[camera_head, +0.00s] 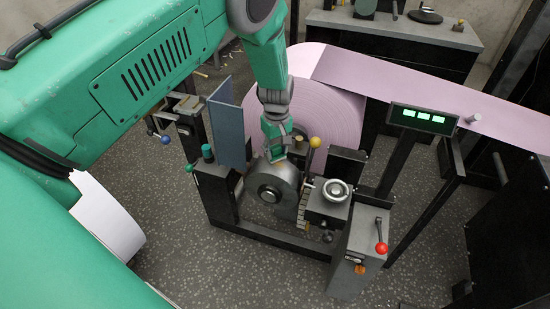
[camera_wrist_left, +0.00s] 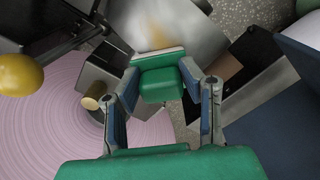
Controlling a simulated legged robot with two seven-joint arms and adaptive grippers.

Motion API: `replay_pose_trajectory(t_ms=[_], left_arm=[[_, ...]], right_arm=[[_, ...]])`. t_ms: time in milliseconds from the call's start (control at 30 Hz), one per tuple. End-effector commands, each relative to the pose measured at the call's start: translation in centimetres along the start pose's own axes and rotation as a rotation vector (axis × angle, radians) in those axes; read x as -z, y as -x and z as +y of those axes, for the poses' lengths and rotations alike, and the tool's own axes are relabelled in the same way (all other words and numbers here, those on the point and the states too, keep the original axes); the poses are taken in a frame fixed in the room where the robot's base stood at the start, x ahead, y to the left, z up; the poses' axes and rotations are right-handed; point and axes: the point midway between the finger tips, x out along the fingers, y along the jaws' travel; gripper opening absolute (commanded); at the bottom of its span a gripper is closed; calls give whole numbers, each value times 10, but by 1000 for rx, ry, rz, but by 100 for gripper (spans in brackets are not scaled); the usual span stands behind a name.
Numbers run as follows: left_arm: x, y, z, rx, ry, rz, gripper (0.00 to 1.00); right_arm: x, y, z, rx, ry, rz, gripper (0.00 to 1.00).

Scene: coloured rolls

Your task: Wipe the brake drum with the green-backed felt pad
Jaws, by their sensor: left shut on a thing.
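The brake drum (camera_head: 272,190) is a grey metal wheel with a hub, mounted on the dark frame in the middle of the head view. Its shiny surface (camera_wrist_left: 185,22) shows at the top of the left wrist view, with an orange-brown patch on it. My left gripper (camera_head: 276,142) is above the drum, pointing down. In the left wrist view its fingers are shut on the green-backed felt pad (camera_wrist_left: 161,84), whose pale felt edge faces the drum. The pad is at or very near the drum; I cannot tell whether they touch. My right gripper is not in view.
A large pink roll (camera_head: 325,110) stands behind the drum, its web running right. A blue plate (camera_head: 229,125) stands left of the drum. A yellow knob (camera_head: 315,142), a handwheel (camera_head: 336,190) and a red-knobbed lever (camera_head: 381,247) are close on the right.

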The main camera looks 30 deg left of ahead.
Motion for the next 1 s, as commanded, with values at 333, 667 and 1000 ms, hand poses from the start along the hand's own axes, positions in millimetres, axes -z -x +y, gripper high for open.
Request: replay_pose_trajectory(t_ms=[333,667,1000], left_arm=[[-2,2,-2,3,-1,-1,11],[-19,1,-22,1,-1,-1,11],[-32,-1,-36,5,-1,-4,11]], right_arm=[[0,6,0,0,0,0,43],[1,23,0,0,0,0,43],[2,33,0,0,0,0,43]])
